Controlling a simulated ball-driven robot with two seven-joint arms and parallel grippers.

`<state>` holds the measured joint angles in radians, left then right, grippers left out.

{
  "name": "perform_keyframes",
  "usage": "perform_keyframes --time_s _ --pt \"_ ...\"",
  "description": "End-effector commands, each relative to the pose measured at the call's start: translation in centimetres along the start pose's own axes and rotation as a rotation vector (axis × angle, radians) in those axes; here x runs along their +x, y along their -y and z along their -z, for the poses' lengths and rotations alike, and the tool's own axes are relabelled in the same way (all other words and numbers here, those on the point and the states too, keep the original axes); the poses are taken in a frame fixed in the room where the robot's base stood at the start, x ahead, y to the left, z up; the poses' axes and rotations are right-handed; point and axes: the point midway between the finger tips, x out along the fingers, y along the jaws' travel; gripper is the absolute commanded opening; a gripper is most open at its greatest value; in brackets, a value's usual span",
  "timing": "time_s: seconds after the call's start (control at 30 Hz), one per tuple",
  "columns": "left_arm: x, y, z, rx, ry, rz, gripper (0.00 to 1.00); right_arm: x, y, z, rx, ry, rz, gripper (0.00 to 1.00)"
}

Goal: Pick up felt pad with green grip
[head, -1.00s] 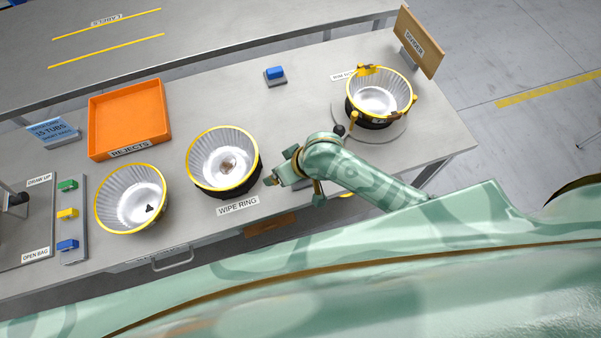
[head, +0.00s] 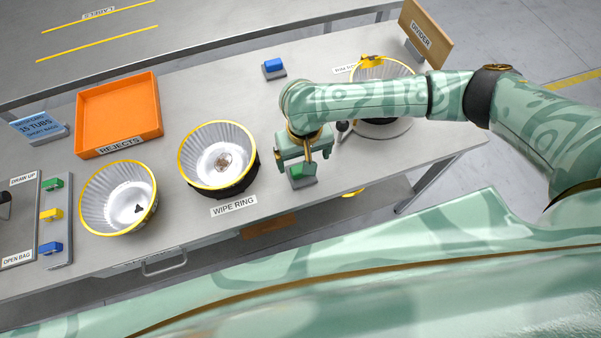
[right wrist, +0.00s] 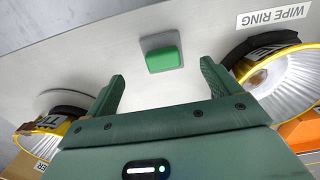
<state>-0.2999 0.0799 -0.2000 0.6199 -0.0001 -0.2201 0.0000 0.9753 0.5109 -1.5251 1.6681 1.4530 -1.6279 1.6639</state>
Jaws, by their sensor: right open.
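The felt pad with the green grip (right wrist: 162,57) lies on the grey table, a green block on a grey base. In the right wrist view it is just beyond the fingertips, centred between them. My right gripper (right wrist: 163,80) is open and empty, its fingers apart on either side of the line to the pad. In the head view the gripper (head: 302,158) hangs over the pad (head: 303,182) and partly hides it. My left gripper is not in view.
The wipe ring tub (head: 218,155) stands left of the pad; another tub (head: 118,197) is farther left. A tub on a round plate (head: 385,70) is behind my right arm. An orange rejects tray (head: 118,112) and a blue-gripped pad (head: 273,67) lie farther back.

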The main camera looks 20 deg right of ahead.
Motion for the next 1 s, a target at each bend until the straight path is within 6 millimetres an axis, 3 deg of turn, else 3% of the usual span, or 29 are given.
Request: perform_keyframes --time_s 0.03,0.27,0.57,0.8,0.83,1.0 --pt "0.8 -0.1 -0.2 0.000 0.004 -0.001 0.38 1.3 0.0 0.0 0.000 0.002 0.000 0.89" --pt "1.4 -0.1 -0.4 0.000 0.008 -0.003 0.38 2.6 0.1 0.1 -0.001 0.000 0.001 0.89" --pt "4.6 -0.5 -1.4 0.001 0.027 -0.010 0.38 7.2 0.3 0.9 -0.002 0.002 0.002 0.89" --pt "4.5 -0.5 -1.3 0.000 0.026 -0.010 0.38 7.2 0.3 0.9 -0.002 -0.003 0.002 0.89" --pt "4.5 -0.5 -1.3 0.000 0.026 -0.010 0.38 7.2 0.3 0.9 -0.002 -0.003 0.002 0.86" --pt "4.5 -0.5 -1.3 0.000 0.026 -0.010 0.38 7.2 0.3 0.9 -0.002 -0.003 0.002 0.40"
